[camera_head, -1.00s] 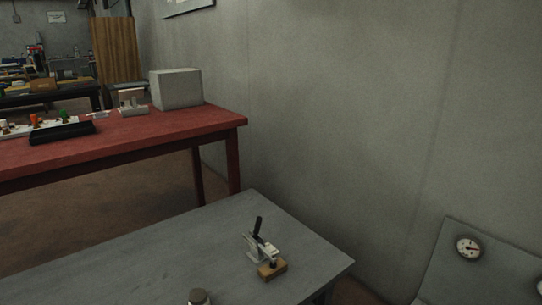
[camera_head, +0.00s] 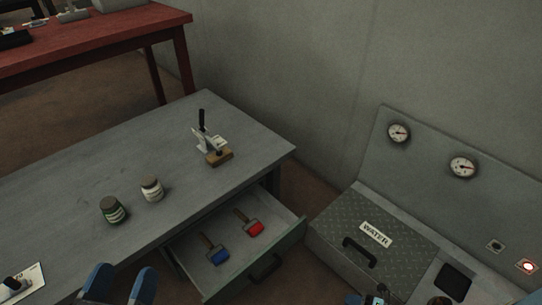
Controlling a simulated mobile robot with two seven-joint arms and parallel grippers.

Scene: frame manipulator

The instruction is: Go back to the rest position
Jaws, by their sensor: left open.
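My left gripper (camera_head: 120,285) shows at the bottom edge, left of centre. Its two blue fingers are apart with nothing seen between them. They are in front of the grey table (camera_head: 90,180), near its front edge. I cannot make out my right gripper. A small dark and blue part shows at the bottom edge, right of centre, but it is too cut off to identify.
An open drawer (camera_head: 200,287) holds a blue-headed brush (camera_head: 218,256) and a red-headed brush (camera_head: 253,228). Two jars (camera_head: 113,210) and a toggle clamp (camera_head: 211,143) stand on the table. A box marked WATER (camera_head: 340,225) and a gauge panel (camera_head: 430,145) are at right.

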